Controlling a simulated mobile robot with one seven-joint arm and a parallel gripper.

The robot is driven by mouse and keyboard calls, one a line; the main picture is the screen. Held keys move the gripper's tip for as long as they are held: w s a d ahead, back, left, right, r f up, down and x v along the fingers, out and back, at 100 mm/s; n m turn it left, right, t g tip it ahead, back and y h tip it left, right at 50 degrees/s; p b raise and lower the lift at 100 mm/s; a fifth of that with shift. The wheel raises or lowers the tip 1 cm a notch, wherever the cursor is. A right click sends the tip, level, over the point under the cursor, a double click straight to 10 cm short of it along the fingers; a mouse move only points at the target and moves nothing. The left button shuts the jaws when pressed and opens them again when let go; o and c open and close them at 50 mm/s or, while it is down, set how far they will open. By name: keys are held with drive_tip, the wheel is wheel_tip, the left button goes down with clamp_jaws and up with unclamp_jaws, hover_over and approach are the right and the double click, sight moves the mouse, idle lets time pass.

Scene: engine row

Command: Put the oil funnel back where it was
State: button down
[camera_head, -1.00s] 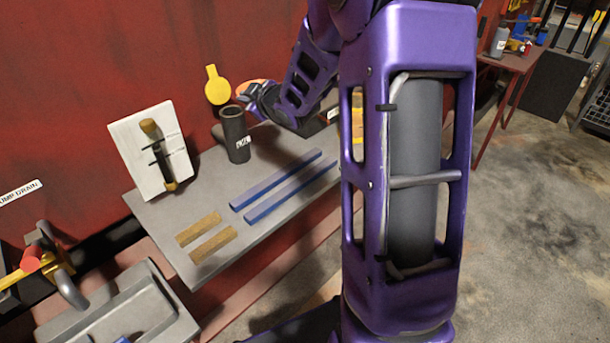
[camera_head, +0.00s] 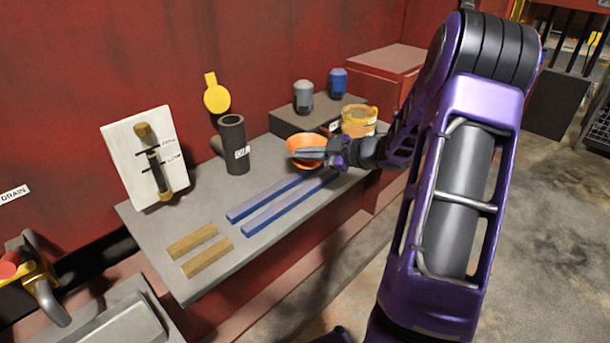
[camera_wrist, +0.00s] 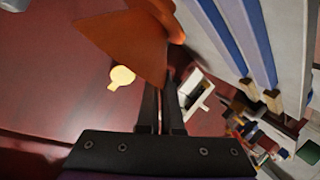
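My gripper (camera_head: 322,154) is closed on the orange oil funnel (camera_head: 306,148), right of the black pipe. In the wrist view the two dark fingers (camera_wrist: 170,88) are close together, with the orange funnel (camera_wrist: 128,42) at their tips, its wide cone showing. In the head view the funnel is above or beside the grey bench (camera_head: 200,210), close to the far ends of the blue bars; whether it touches the bench cannot be told. The funnel's narrow end is hidden.
A yellow tub (camera_head: 359,121) stands right behind the gripper. Grey (camera_head: 303,97) and blue (camera_head: 338,83) canisters stand on a dark block. Two blue bars (camera_head: 262,202) and two tan blocks (camera_head: 206,250) lie on the bench. A dipstick-like gauge board (camera_head: 138,150) leans at left.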

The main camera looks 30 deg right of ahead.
drive_tip(key=shift+f+b, duration=0.4)
drive_tip(key=shift+f, duration=2)
drive_tip(key=shift+f, duration=0.1)
drive_tip(key=c, duration=1)
unclamp_jaws()
drive_tip(key=shift+c, duration=0.2)
drive_tip(key=shift+r, duration=0.2)
drive_tip(key=p+v, duration=0.1)
drive_tip(key=v, duration=1.1)
